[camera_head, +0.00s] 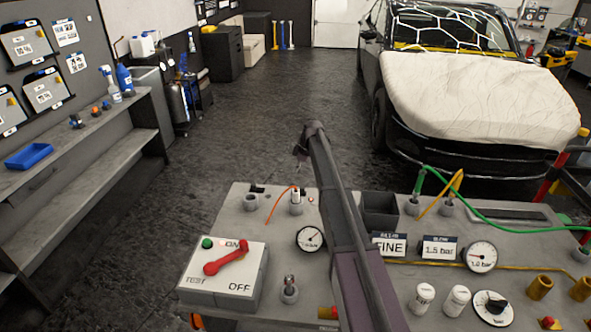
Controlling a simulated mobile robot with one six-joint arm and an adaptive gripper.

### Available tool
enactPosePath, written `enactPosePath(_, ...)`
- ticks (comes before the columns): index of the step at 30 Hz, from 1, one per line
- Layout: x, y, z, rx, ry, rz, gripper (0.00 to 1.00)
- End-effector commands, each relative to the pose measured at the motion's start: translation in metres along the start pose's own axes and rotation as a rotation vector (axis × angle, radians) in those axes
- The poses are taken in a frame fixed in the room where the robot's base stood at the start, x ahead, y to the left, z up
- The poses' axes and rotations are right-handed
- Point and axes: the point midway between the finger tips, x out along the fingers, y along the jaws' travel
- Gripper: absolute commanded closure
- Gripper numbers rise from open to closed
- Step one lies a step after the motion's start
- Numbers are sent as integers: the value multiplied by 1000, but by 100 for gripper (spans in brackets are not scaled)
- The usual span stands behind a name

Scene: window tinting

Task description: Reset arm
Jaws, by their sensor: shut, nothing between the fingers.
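My arm rises from the bottom edge, right of centre, and reaches up and away over the grey control panel. It is dark purple-grey. At its far end a small dark piece hangs to the left, which appears to be my gripper (301,152). It is above the panel's back edge, with the dark floor behind it. It looks shut and empty, but the fingers are too small to make out in detail. The arm covers part of the panel.
The grey panel (235,207) carries a red-handled switch (227,258), gauges (310,239), knobs and green and orange hoses. A covered car (470,95) stands at back right. A shelf (85,125) with bottles lines the left wall. The floor (270,110) between is clear.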

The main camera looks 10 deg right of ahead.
Motion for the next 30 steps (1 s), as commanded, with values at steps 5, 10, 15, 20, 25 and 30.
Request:
enactPosePath(5, -5, 0, 0, 0, 0, 0, 100)
enactPosePath(10, -5, 0, 1, 0, 0, 0, 100)
enactPosePath(15, -5, 0, 1, 1, 0, 0, 100)
enactPosePath(20, -9, 0, 0, 1, 0, 1, 100)
enactPosePath(25, -25, 1, -4, 2, 0, 1, 100)
enactPosePath(30, -50, 1, -13, 2, 0, 1, 100)
